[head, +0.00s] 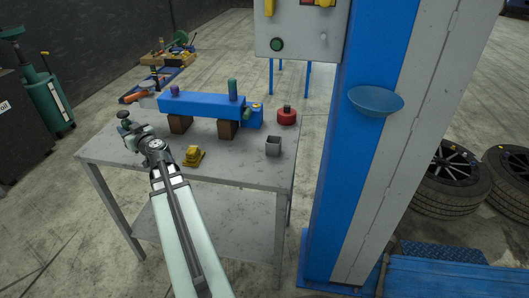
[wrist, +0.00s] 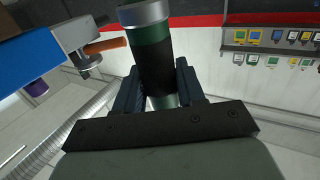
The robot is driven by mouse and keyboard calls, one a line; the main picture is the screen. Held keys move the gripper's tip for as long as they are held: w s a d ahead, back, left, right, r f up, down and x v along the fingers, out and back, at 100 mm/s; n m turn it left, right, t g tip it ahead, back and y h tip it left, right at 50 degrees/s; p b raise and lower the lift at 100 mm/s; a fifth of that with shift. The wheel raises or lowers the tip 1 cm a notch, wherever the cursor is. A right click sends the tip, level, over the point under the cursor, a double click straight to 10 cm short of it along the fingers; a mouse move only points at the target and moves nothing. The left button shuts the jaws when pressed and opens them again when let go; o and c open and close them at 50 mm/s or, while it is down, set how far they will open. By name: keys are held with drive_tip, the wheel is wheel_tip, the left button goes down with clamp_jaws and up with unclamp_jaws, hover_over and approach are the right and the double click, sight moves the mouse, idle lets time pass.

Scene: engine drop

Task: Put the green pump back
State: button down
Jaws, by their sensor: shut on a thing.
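My gripper (wrist: 160,90) is shut on the green pump (wrist: 154,52), a dark green cylinder with a black band and a silver end, in the wrist view. In the head view my gripper (head: 136,130) is over the left end of the table, and the pump (head: 126,120) shows small and partly hidden there. The blue engine block (head: 200,104) lies on wooden blocks, right of and behind my gripper. It also shows at the left of the wrist view (wrist: 28,62), apart from the pump. Another green cylinder (head: 233,88) stands on the block.
A yellow part (head: 194,156), a grey cup (head: 273,146) and a red round part (head: 287,116) are on the table (head: 235,170). A purple cap (head: 175,90) is on the block. A blue post (head: 345,150) with a blue bowl (head: 376,101) stands right. The table's front is mostly clear.

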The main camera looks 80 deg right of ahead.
drive_tip(key=s+d+m+h, duration=0.1)
drive_tip(key=s+d, duration=0.3)
drive_tip(key=s, duration=0.4)
drive_tip(key=s+d+r+g, duration=0.1)
drive_tip(key=s+d, duration=0.4)
drive_tip(key=s, duration=0.2)
drive_tip(key=s+d+m+h, duration=0.1)
drive_tip(key=s+d, duration=0.3)
drive_tip(key=s, duration=0.4)
drive_tip(key=s+d+r+g+h, duration=0.1)
drive_tip(key=s+r, duration=0.1)
drive_tip(key=s, duration=1)
drive_tip(key=s+d+r+m+g+h, duration=0.1)
drive_tip(key=s+d+r, duration=0.1)
drive_tip(key=s, duration=1.1)
drive_tip(key=shift+s+d, duration=0.15)
drive_tip(key=shift+f, duration=0.15)
wheel_tip(320, 180, down, 9)
drive_tip(key=shift+f, duration=0.2)
drive_tip(key=c, duration=0.7)
unclamp_jaws()
drive_tip(key=shift+f, duration=0.15)
drive_tip(key=shift+f, duration=0.1)
